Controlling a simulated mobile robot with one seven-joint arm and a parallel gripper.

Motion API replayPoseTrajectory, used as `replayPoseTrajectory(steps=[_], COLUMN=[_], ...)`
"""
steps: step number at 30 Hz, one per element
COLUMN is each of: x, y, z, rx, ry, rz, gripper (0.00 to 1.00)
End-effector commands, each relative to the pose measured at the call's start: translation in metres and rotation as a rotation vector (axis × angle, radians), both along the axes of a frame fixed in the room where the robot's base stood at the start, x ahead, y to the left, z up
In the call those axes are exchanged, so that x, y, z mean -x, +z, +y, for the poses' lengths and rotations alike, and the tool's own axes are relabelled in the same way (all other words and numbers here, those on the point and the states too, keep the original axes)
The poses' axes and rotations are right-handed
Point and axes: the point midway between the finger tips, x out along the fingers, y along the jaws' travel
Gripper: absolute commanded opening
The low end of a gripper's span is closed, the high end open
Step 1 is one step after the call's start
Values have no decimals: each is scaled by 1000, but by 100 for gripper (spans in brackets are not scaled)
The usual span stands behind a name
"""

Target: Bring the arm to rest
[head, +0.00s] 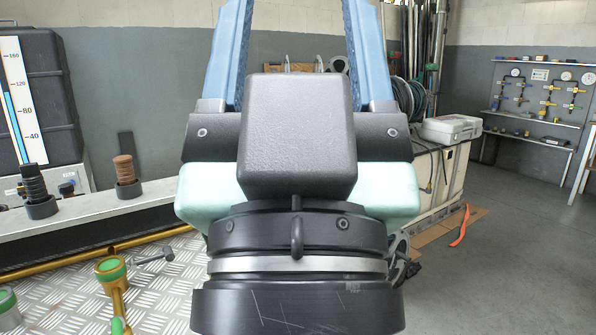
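My gripper (297,25) fills the middle of the head view, very near the camera and pointing up and away. Its two blue fingers stand wide apart at the left and right, and their tips run past the top edge. Wall and some gear show between the fingers, and I see nothing held there. The dark wrist block and the black round flange below hide much of the scene behind them.
At left, a dark tank with a level scale (14,95) stands behind a grey bench (90,222) with coiled pieces. Brass fittings (112,270) lie on a tread-plate surface below. A cabinet (432,185) with a grey case stands behind right. The floor at right (510,260) is mostly clear.

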Motion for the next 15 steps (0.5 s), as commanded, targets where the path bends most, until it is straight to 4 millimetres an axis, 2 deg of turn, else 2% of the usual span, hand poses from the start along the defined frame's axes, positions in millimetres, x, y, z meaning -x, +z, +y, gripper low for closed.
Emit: replayPoseTrajectory(steps=[1,15], x=[0,-1], y=[33,174], z=[0,0], rx=[0,-1], ry=[0,2], rz=[1,3], gripper=[64,64])
